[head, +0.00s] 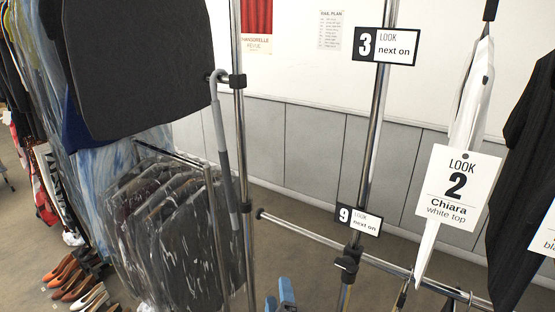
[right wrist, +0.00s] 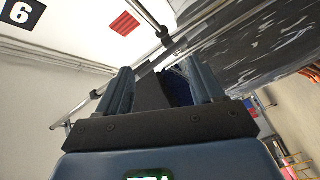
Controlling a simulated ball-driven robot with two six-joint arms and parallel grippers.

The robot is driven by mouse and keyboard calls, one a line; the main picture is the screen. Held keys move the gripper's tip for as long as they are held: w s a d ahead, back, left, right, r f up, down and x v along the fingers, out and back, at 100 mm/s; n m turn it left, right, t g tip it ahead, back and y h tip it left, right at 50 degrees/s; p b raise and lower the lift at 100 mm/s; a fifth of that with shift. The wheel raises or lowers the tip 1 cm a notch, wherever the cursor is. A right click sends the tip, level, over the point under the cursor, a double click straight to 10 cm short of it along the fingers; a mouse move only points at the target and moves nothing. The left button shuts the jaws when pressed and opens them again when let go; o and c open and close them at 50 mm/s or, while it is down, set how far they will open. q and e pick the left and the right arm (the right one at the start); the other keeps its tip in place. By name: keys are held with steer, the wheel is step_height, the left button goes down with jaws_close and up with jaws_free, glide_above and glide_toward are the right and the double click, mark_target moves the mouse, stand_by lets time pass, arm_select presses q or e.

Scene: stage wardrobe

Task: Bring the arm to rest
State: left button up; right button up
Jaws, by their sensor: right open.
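My right gripper (head: 281,297) shows at the bottom edge of the head view as two blue fingertips, with the rest of the arm cut off. It is beside the upright metal pole, in front of the grey floor. In the right wrist view my right gripper (right wrist: 165,88) is open. Its two blue fingers stand apart, with dark and blue cloth showing in the background between them. Nothing appears held. My left gripper is not in view.
A lower rail (head: 330,243) runs just right of the gripper. A "9 LOOK" sign (head: 358,219) and a "LOOK 2" tag (head: 461,187) hang at the right. Bagged dark garments (head: 165,235) hang at the left. Shoes (head: 72,280) stand on the floor.

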steer(key=s+d+f+m, duration=0.3)
steer(key=s+d+m, duration=0.4)
steer(key=s+d, duration=0.3)
steer(key=s+d+f+m+h, duration=0.1)
steer(key=s+d+f+m, duration=0.2)
steer(key=s+d+m, duration=0.3)
steer(key=s+d, duration=0.5)
steer(key=s, duration=0.4)
steer(key=shift+s+d+m+h, duration=0.2)
steer(key=shift+s+m+h, duration=0.1)
steer(key=shift+m, duration=0.1)
